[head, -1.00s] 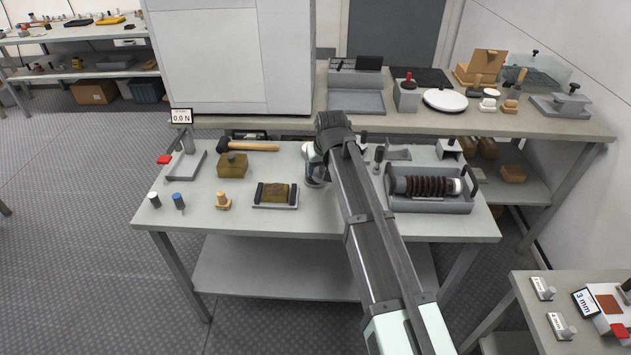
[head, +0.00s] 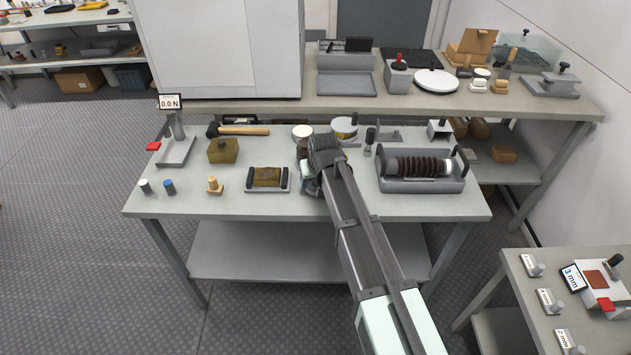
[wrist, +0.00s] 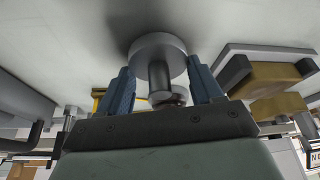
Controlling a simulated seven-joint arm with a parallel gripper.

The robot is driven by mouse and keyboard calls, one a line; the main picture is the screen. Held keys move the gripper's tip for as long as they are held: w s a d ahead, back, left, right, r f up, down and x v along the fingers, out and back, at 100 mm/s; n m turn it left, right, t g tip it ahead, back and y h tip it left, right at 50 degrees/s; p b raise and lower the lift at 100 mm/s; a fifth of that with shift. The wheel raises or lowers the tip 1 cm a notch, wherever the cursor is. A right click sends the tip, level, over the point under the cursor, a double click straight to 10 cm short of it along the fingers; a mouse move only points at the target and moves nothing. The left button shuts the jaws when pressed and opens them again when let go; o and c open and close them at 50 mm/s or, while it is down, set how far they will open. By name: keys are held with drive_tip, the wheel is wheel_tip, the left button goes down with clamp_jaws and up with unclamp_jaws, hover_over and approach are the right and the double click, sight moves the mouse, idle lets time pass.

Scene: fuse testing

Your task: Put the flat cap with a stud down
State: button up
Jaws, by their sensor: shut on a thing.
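The flat cap with a stud (wrist: 158,50) is a grey disc with a short stud, in the middle of the wrist view. My gripper (wrist: 162,80) has its two blue fingers on either side of the cap and is shut on it. The disc faces the pale bench top and casts a dark shadow there. I cannot tell whether it touches the surface. In the head view my arm's end (head: 325,152) is over the middle of the bench and hides the fingers and the cap.
On the bench (head: 230,204), a tray with an olive block (head: 267,176) lies left of my gripper. A grey tray with a ribbed dark cylinder (head: 420,167) stands right.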

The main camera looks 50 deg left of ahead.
drive_tip(key=shift+f, duration=0.25)
drive_tip(key=shift+f, duration=0.1)
drive_tip(key=o, duration=1.2)
drive_tip(key=shift+c, duration=0.2)
drive_tip(key=v, duration=1.2)
